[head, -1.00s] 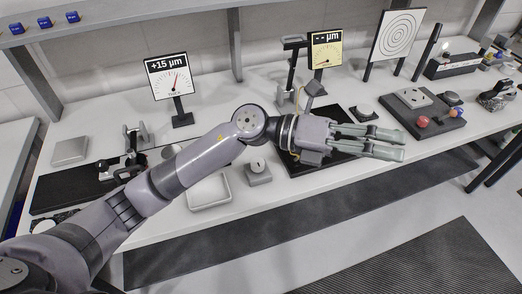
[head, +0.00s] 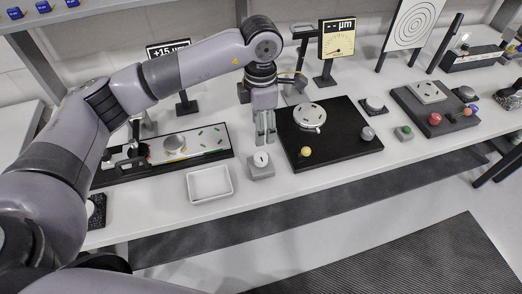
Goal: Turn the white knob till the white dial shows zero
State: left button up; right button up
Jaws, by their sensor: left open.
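The white knob (head: 261,159) sits on top of a small grey block near the front of the bench, with a dark mark on it. The white dial (head: 166,48) stands at the back left. Its header reads about +15 µm. My left arm hides its scale and needle. My left gripper (head: 265,141) points down just behind and above the knob in the picture, fingers open with a narrow gap and nothing between them. I cannot tell whether a fingertip touches the knob. My right gripper is not in view.
A white tray (head: 209,183) lies left of the knob block. A black plate (head: 340,148) with a round disc and a yellow ball knob is close on the right. A yellow dial (head: 337,38) stands behind. A board with green pieces (head: 205,138) lies to the left.

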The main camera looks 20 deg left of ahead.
aim_at(261, 156)
pick_arm(q)
notch_tip(261, 156, down, 11)
jog(key=p, duration=0.3)
jog(key=shift+f, duration=0.6)
jog(key=c, duration=1.1)
jog(key=shift+c, duration=0.2)
